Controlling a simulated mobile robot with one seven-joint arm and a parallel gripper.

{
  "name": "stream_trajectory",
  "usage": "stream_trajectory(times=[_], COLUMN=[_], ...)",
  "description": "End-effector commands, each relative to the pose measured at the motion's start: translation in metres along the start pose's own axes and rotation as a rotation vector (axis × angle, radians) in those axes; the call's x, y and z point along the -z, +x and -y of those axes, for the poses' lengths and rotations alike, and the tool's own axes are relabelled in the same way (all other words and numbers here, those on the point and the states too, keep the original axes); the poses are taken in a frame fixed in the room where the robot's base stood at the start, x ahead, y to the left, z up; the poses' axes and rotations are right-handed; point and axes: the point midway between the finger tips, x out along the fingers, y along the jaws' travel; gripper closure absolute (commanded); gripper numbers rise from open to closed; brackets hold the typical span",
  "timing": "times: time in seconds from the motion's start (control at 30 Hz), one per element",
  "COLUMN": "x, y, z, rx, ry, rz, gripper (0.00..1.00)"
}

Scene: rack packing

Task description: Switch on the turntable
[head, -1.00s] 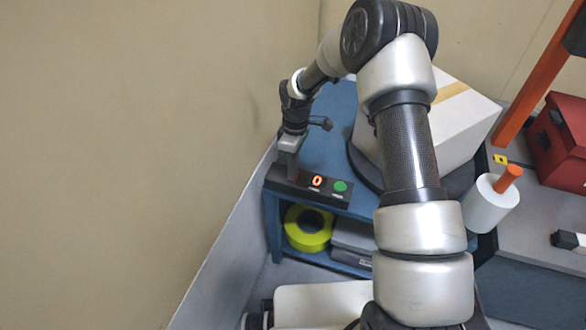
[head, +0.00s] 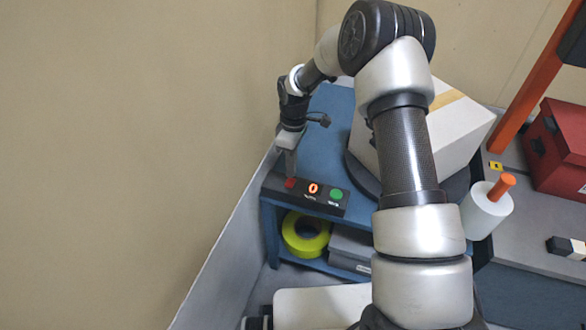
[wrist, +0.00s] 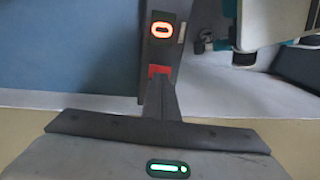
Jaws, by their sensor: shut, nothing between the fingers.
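The turntable (head: 362,176) is a dark round disc on a blue table, mostly hidden under a white box (head: 455,125) and behind my arm. A black control panel (head: 325,204) lies along the table's front edge. It carries a red button (head: 290,183), an orange-lit "0" (head: 313,188) and a green button (head: 337,195). My gripper (head: 290,174) is shut and empty, pointing down at the panel's left end by the red button. In the wrist view my fingertips (wrist: 158,82) overlap the red button (wrist: 159,71); I cannot tell whether they touch it. The lit "0" also shows there (wrist: 162,30).
A yellow tape roll (head: 306,233) and a grey case (head: 350,248) sit on the shelf below. A wall stands close on the left. A white roll with an orange handle (head: 487,209) and a red toolbox (head: 556,150) stand to the right.

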Motion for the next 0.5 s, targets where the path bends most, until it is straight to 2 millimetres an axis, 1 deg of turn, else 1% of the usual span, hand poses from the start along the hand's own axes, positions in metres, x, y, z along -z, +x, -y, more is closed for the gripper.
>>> stream_trajectory(times=[0.03, 0.07, 0.2, 0.3, 0.4, 0.5], x=[0.003, 0.003, 0.003, 0.002, 0.002, 0.003], y=[-0.02, -0.025, -0.056, -0.076, -0.093, -0.104], z=[0.004, 0.005, 0.003, 0.004, 0.004, 0.004], rx=[-0.002, -0.003, -0.004, -0.003, -0.002, -0.002], ry=[-0.001, -0.001, 0.001, 0.0, -0.001, 0.0], rz=[-0.001, -0.001, -0.002, -0.001, -0.001, -0.001], gripper=[1.0, 1.0, 1.0, 1.0, 1.0, 1.0])
